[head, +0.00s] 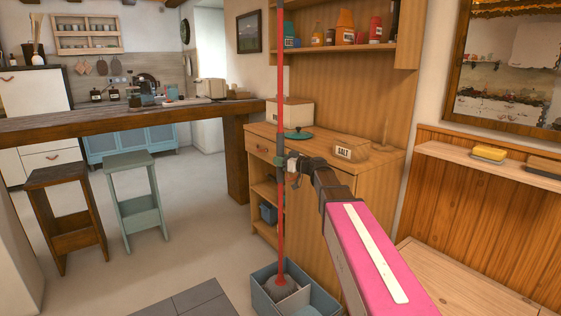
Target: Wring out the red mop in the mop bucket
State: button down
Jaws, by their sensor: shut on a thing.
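The red mop (281,215) stands upright in the middle of the head view. Its long red pole runs from the top edge of the picture down to a grey mop head (283,287). The mop head is in the blue-grey mop bucket (260,297) at the bottom, inside one compartment; how deep it sits I cannot tell. My gripper (287,163) is shut on the pole at a dark sleeve, about level with the cabinet top. My pink arm reaches in from the lower right. The bucket's lower part is cut off by the picture edge.
A wooden cabinet (375,165) with a salt box (350,149) stands close behind the mop, with shelves above. Two stools (140,200) stand by a wooden counter (110,123) at left. A wooden bench (465,280) is at lower right. Floor left of the bucket is open.

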aim_at(282, 129)
jog(key=shift+s+f, duration=0.1)
jog(key=shift+f, duration=1.05)
dwell(0.8)
jog(key=shift+r, duration=0.3)
jog(key=shift+r, duration=1)
notch_tip(282, 129, up, 13)
jog(key=shift+f, duration=0.2)
jog(key=shift+r, duration=0.35)
dwell(1.1)
